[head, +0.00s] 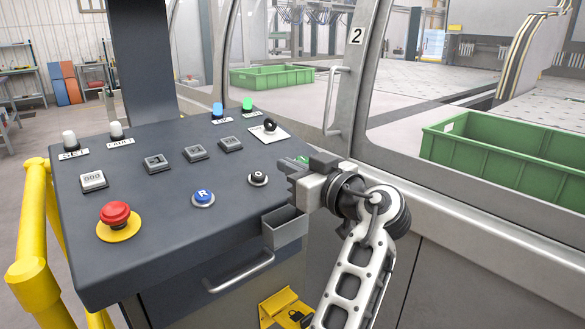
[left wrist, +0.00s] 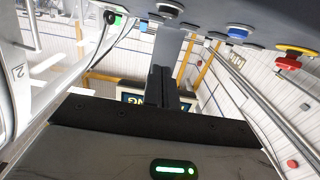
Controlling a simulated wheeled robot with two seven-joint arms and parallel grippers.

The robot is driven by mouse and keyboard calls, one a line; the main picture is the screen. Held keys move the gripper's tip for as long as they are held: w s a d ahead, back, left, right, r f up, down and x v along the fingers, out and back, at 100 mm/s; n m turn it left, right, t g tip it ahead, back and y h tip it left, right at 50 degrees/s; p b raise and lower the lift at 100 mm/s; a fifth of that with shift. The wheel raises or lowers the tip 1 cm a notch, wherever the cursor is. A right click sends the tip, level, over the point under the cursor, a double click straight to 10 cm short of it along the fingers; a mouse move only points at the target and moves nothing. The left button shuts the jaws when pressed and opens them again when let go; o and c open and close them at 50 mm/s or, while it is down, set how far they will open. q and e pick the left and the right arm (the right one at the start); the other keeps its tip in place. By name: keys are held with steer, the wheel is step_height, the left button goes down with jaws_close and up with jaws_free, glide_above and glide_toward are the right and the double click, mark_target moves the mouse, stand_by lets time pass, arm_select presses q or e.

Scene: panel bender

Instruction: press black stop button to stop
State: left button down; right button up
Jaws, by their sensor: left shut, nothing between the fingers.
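The black stop button (head: 258,179), round with a pale ring, sits near the right front of the grey control panel (head: 130,180), right of the blue R button (head: 203,198). My left gripper (head: 291,170) is shut and empty, just right of the black button at the panel's right edge. Its fingers point left, and a small gap to the button shows. In the left wrist view, the shut fingers (left wrist: 160,75) stand in the middle. A black button (left wrist: 170,8) shows at the top edge, beside the blue button (left wrist: 238,31). My right gripper is not in view.
A red emergency button (head: 115,214) on a yellow base is at the panel's front left. A black rotary switch (head: 269,125) sits behind the black button. A grey box (head: 285,228) hangs on the panel's right side. A yellow rail (head: 38,230) stands left.

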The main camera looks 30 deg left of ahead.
arm_select(q)
steer(key=p, duration=0.2)
glide_above(267, 190)
steer(key=d, duration=0.2)
steer(key=shift+s+a+r, duration=0.15)
steer(key=shift+s+r, duration=0.05)
steer(key=shift+s, duration=0.15)
steer(key=f, duration=0.1)
steer(key=a+f, duration=0.1)
steer(key=f, duration=0.1)
steer(key=shift+w+a+f+b, duration=0.2)
steer(key=shift+w+f+b, duration=0.05)
steer(key=shift+w+b, duration=0.05)
steer(key=shift+a+f, duration=0.1)
steer(key=shift+f, duration=0.35)
